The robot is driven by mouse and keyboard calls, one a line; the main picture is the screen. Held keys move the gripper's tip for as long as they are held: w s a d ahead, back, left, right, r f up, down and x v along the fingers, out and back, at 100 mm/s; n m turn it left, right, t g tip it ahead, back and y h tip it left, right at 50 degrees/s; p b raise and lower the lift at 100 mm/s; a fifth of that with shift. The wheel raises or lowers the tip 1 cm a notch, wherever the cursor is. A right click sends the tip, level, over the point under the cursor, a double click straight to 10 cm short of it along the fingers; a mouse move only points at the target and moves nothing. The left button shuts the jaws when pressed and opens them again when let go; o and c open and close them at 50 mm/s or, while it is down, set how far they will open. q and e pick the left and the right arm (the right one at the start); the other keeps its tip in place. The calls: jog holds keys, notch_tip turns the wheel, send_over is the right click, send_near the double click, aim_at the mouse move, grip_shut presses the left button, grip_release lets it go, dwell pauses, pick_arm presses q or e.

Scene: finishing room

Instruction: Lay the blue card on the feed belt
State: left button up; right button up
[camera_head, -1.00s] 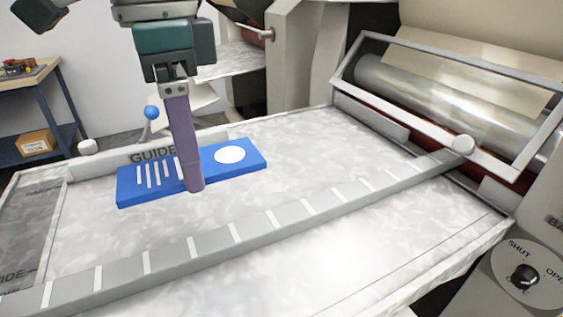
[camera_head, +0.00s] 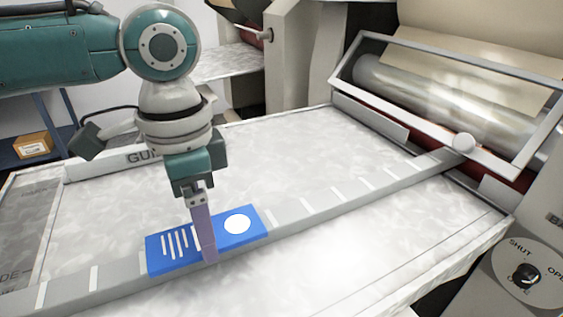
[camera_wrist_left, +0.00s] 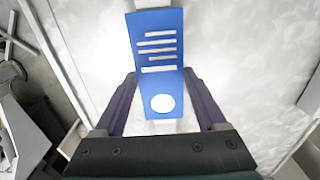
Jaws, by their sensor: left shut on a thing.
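The blue card (camera_head: 180,243), with white stripes and a white oval, lies lengthwise over the feed belt (camera_head: 335,202), a grey strip with white cross marks. My left gripper (camera_head: 209,256) points down and is shut across the card's width. In the left wrist view its two purple fingers (camera_wrist_left: 160,76) press on both long sides of the card (camera_wrist_left: 157,80). The card looks level and in line with the belt; I cannot tell whether it touches it. The belt under the card is hidden. My right gripper is not in view.
The belt runs across a pale marbled table (camera_head: 300,150) to a framed metal roller (camera_head: 420,95) at the upper right. A guide ledge (camera_head: 105,163) is on the far side. A SHUT/OPEN knob (camera_head: 526,276) is at the lower right. The belt right of the card is clear.

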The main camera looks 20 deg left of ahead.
pick_arm(q)
jog(key=o, duration=1.3)
jog(key=shift+f, duration=0.15)
jog(key=shift+c, duration=0.2)
